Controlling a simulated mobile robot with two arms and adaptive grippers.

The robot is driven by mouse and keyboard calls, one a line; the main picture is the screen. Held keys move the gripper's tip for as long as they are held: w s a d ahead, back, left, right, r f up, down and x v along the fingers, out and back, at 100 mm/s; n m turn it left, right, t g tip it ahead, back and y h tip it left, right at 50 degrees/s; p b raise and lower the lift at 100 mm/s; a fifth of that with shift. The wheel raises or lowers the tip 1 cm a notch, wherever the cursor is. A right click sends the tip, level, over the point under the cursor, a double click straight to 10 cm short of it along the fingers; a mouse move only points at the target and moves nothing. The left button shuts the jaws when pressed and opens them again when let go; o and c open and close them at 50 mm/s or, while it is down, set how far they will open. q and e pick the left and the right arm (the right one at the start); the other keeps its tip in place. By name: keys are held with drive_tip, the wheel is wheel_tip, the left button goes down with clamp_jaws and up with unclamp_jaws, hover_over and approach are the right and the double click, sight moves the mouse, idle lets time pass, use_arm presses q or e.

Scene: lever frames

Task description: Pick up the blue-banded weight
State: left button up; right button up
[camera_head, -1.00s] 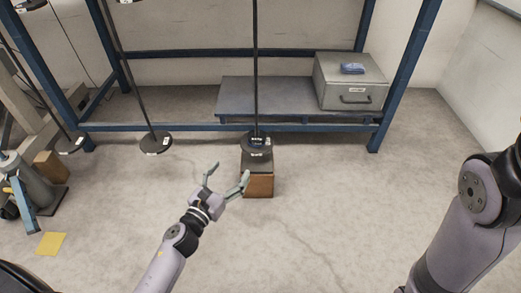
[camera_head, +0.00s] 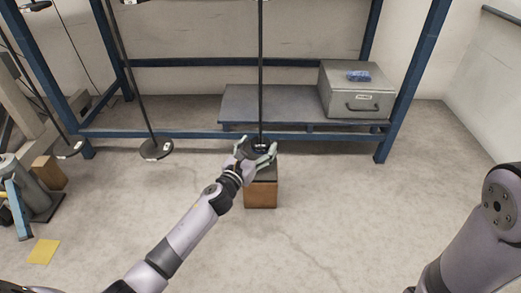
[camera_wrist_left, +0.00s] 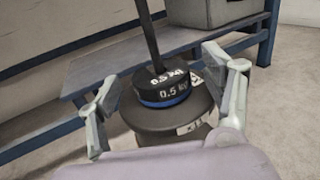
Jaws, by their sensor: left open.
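The blue-banded weight (camera_wrist_left: 162,90) is a small dark disc marked 0.5 kg with a blue band round its lower edge. In the left wrist view it sits on top of a wider dark disc (camera_wrist_left: 165,122), with a thin rod (camera_wrist_left: 149,35) rising from it. In the head view the weight (camera_head: 259,148) is partly hidden by my left gripper (camera_head: 256,147). My left gripper's fingers are spread open on either side of the weight in the left wrist view (camera_wrist_left: 168,98), with gaps visible. My right gripper is outside the views; only my right arm shows.
A brown block (camera_head: 261,194) stands on the floor below the weight. A blue frame (camera_head: 200,136) and a low grey shelf (camera_head: 270,103) are behind, with a grey metal box (camera_head: 355,96) on the shelf. Another hanging disc (camera_head: 156,149) is to the left.

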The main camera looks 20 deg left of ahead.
use_arm(q)
drive_tip(key=shift+w+d, duration=0.15)
drive_tip(key=shift+w, duration=0.85)
drive_tip(key=c, duration=1.5)
